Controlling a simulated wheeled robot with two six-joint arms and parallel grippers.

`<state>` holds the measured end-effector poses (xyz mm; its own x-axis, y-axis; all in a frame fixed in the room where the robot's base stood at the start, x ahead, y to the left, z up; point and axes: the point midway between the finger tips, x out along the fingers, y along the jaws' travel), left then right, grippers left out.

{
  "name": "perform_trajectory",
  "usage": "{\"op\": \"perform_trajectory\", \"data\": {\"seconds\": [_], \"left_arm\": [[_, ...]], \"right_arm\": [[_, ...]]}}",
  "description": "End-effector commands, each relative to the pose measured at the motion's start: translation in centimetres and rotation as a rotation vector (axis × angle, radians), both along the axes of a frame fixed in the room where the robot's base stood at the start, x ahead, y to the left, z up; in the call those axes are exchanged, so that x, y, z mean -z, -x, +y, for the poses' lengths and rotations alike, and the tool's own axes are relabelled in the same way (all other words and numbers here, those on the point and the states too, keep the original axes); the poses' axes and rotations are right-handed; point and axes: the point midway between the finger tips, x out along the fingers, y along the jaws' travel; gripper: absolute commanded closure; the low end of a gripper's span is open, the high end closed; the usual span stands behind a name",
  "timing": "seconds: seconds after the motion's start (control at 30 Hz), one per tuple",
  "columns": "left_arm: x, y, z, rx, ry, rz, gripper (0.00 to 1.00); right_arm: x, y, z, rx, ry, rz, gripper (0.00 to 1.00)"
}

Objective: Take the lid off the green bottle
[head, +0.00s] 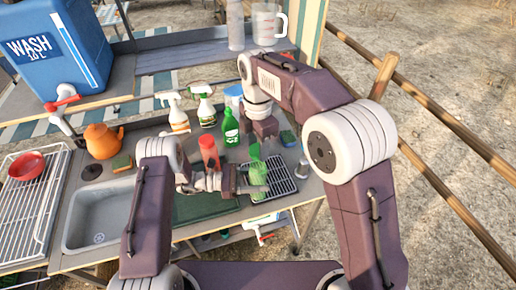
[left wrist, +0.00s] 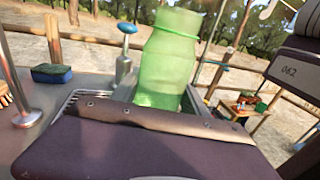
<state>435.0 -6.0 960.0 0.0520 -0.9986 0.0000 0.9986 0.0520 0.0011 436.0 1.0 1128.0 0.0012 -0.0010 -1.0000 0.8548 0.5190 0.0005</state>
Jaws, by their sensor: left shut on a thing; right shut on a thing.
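The green bottle (head: 257,174) is translucent and stands roughly upright at the drying rack, near the front of the counter. My left gripper (head: 243,182) is shut on its body from the left. A brighter green lid (head: 254,151) shows at the bottle's top in the head view. My right gripper (head: 262,139) comes down from above and is shut at the lid; its fingertips are mostly hidden.
A red bottle (head: 208,150), a green soap bottle (head: 230,128) and white spray bottles (head: 175,112) stand close behind. The wire rack (head: 284,184) lies right of the bottle. A sink (head: 97,215), orange kettle (head: 102,140) and blue water tank (head: 60,45) are at left.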

Motion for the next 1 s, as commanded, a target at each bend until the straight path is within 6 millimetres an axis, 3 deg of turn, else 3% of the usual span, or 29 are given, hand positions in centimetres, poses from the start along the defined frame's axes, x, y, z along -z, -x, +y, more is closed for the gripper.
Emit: {"op": "perform_trajectory", "data": {"seconds": [0.03,0.1,0.47,0.57,0.8,1.0], "left_arm": [[0.0,0.0,0.0,0.000,0.000,0.000,0.42],[0.0,0.0,0.0,0.000,0.000,0.000,0.23],[0.1,0.0,0.4,-0.001,0.000,0.000,0.23],[0.3,0.0,2.0,-0.004,-0.001,-0.001,0.23],[0.4,0.3,8.2,-0.005,-0.001,-0.004,0.23],[0.2,0.5,11.4,-0.002,0.000,-0.001,0.23]], "right_arm": [[0.0,0.0,0.0,0.000,0.000,0.000,1.00],[0.0,0.0,0.0,0.000,0.000,0.000,1.00],[0.2,0.0,0.0,0.000,0.000,0.000,1.00],[0.9,0.0,0.0,0.000,0.000,0.000,1.00],[2.7,0.0,0.0,0.000,0.000,0.000,1.00],[3.4,0.0,0.0,0.000,0.000,0.000,1.00]]}}
